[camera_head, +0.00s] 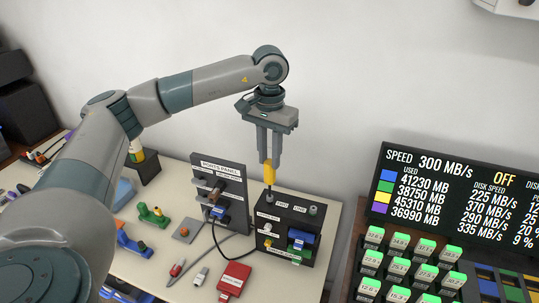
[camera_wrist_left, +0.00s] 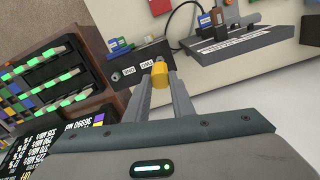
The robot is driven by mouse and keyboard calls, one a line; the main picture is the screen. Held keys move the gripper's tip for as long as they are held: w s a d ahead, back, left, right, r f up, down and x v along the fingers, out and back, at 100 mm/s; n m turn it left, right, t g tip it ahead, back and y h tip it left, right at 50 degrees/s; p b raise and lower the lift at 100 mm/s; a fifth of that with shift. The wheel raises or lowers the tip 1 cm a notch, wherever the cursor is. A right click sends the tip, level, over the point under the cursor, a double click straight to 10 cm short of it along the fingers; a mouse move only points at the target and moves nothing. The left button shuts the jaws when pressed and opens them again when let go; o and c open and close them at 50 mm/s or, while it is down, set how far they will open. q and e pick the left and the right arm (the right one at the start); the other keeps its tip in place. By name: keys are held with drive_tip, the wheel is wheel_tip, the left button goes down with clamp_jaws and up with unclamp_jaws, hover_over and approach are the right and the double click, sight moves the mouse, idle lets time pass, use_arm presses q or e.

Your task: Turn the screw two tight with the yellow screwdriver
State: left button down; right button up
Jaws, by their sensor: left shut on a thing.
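My left gripper (camera_head: 269,160) points straight down and is shut on the yellow screwdriver (camera_head: 270,174). The screwdriver is upright, its tip down at the top of the black box (camera_head: 288,226), over a grey screw (camera_head: 269,198) near the box's left side. I cannot tell whether the tip is seated in the screw. A second grey screw (camera_head: 313,210) sits on the box's right side, with small white labels between them. My right gripper is not in view.
A grey ports panel (camera_head: 222,180) stands left of the box, with a black cable running from it. A red drive (camera_head: 234,280) lies in front. A speed display (camera_head: 455,195) and a rack of green-lit modules (camera_head: 400,265) stand at the right.

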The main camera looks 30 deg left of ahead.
use_arm(q)
drive_tip(key=shift+f, duration=0.3)
drive_tip(key=shift+f+b, duration=0.35)
drive_tip(key=shift+b, duration=0.15)
drive_tip(key=c, duration=1.4)
unclamp_jaws()
drive_tip(key=shift+c, duration=0.2)
drive_tip(key=shift+r, duration=0.15)
drive_tip(key=shift+r, duration=0.25)
drive_tip(key=shift+r+p, duration=1.05)
drive_tip(key=shift+r, duration=1.05)
